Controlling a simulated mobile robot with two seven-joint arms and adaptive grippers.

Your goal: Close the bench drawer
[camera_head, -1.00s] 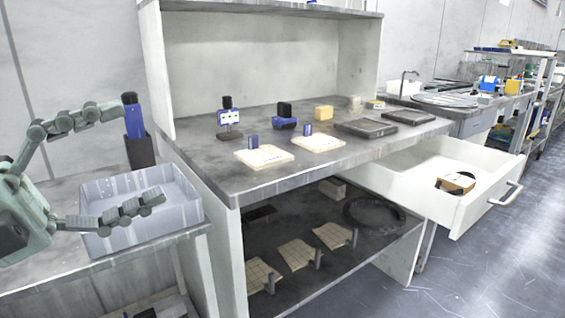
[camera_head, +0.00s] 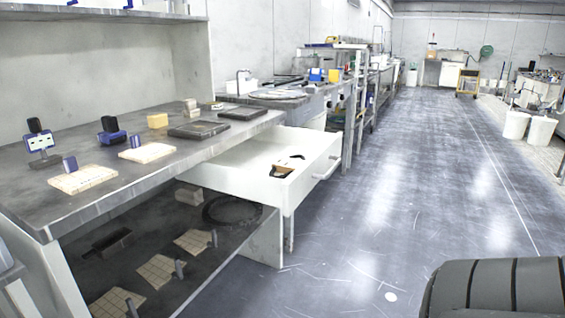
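The white bench drawer (camera_head: 242,186) stands pulled out from under the right end of the grey bench (camera_head: 205,152), over the aisle. Its silver handle (camera_head: 327,169) is on the front panel, facing right. A small tan and black item (camera_head: 284,169) lies inside the drawer near the front. Neither of my grippers can be made out in this view, and nothing touches the drawer or its handle.
The bench top holds pale tiles (camera_head: 82,181), dark plates (camera_head: 199,129) and small blue devices. A lower shelf below holds tiles and a dark ring (camera_head: 232,211). A large dark ribbed shape (camera_head: 495,288) fills the bottom right corner. The aisle floor (camera_head: 400,185) is largely clear.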

